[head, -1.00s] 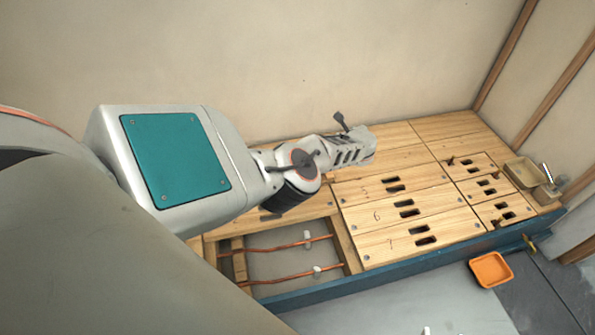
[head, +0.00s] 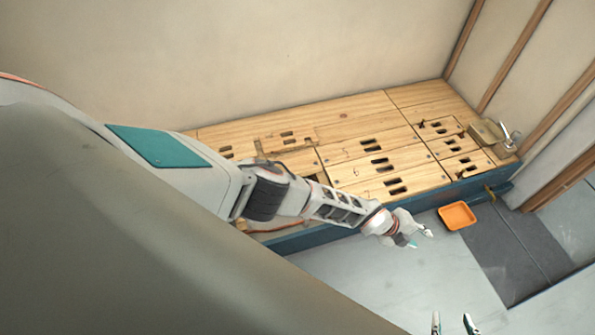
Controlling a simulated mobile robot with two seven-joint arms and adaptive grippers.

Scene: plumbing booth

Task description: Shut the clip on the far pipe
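The open bay in the wooden deck is mostly hidden behind my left arm. Only a short piece of copper pipe (head: 266,230) shows below the arm, and I cannot tell which pipe it is. The far pipe and its clip are hidden. My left gripper (head: 420,239) is past the blue front edge of the deck, above the grey floor. Its fingertips are apart with nothing between them. My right gripper (head: 454,323) shows only its two fingertips at the bottom edge. They are wide apart and empty.
Slotted wooden boards (head: 390,171) cover the deck right of the bay. Another slotted board (head: 287,138) lies behind my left arm. A blue rail (head: 312,238) runs along the front. An orange tray (head: 457,216) is on the floor. A tan box (head: 486,132) stands at the deck's right end.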

